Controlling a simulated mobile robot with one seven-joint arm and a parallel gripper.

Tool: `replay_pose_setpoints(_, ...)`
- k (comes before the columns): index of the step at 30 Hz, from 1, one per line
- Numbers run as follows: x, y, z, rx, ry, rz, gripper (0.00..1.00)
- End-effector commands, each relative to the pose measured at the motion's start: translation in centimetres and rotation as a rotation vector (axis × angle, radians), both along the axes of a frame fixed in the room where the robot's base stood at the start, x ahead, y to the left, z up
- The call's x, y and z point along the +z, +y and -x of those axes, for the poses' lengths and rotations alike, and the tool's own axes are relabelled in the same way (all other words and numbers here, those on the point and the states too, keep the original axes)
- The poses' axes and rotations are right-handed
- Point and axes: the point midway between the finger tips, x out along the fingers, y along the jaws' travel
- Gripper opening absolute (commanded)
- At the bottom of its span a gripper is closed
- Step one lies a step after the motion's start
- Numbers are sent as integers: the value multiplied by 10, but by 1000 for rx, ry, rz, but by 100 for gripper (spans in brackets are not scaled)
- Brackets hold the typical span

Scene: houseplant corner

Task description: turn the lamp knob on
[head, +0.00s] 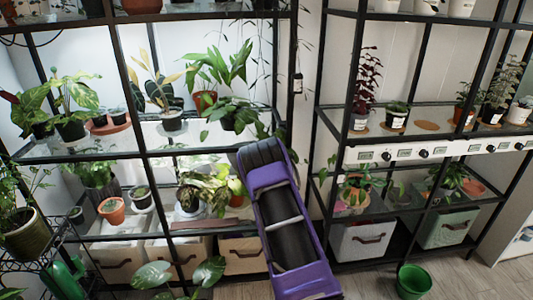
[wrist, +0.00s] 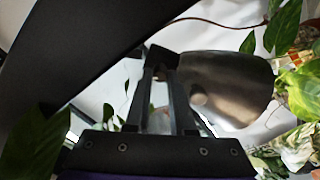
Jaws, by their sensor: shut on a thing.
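In the wrist view, my gripper (wrist: 162,62) reaches away from the camera, its two dark fingers close together at the tips. They are shut on a small part at the lamp, which I take to be the knob; the tips cover it and its setting cannot be read. A dark bronze lamp shade (wrist: 228,82) is just right of the fingers, with a paler round spot near its left end. In the head view, my purple arm reaches up to the left rack and hides my gripper and the lamp.
A wide black bar (wrist: 80,50) crosses the wrist view at upper left. Leaves (wrist: 300,95) are close on the right. The left rack holds potted plants near my arm, including a trailing plant (head: 232,113). A control strip (head: 445,150) with several black knobs runs along the right rack.

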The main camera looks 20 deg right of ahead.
Motion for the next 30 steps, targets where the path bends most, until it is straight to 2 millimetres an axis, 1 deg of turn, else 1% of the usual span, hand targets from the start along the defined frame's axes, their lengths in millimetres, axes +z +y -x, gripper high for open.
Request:
replay_pose_setpoints(6, 0, 1, 0, 1, -42, -143, 0)
replay_pose_setpoints(12, 0, 1, 0, 1, -66, -226, 0)
replay_pose_setpoints(20, 0, 1, 0, 1, -78, -270, 0)
replay_pose_setpoints(30, 0, 1, 0, 1, -79, -274, 0)
